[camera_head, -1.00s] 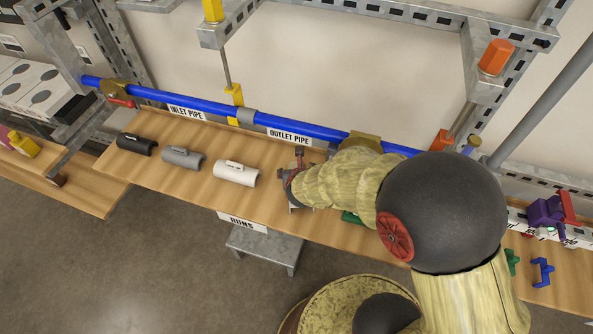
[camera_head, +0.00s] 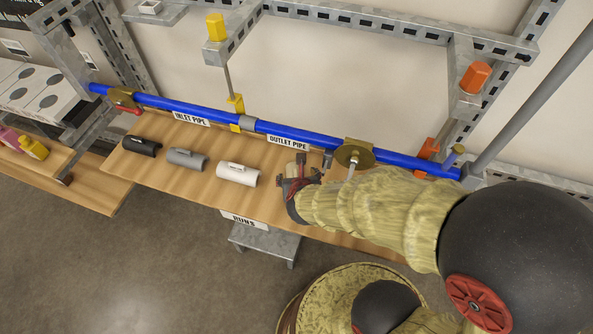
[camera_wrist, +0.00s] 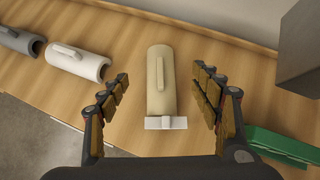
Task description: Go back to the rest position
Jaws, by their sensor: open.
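My gripper (camera_head: 301,172) is open over the wooden bench, right of the white sleeve. In the wrist view its two fingers (camera_wrist: 161,78) stand apart, to the left and right of a beige sleeve (camera_wrist: 159,62). A pale, flat cross-piece (camera_wrist: 166,123) lies at the near end of that sleeve. Bench shows on both sides between the sleeve and the fingers. In the head view my gripper and forearm hide much of this spot.
Black (camera_head: 142,146), grey (camera_head: 187,159) and white (camera_head: 238,174) sleeves lie in a row on the bench (camera_head: 205,193). The blue pipe (camera_head: 200,107) runs behind them under the metal frame (camera_head: 360,8). A green part (camera_wrist: 284,146) and a grey block (camera_wrist: 300,48) are at right.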

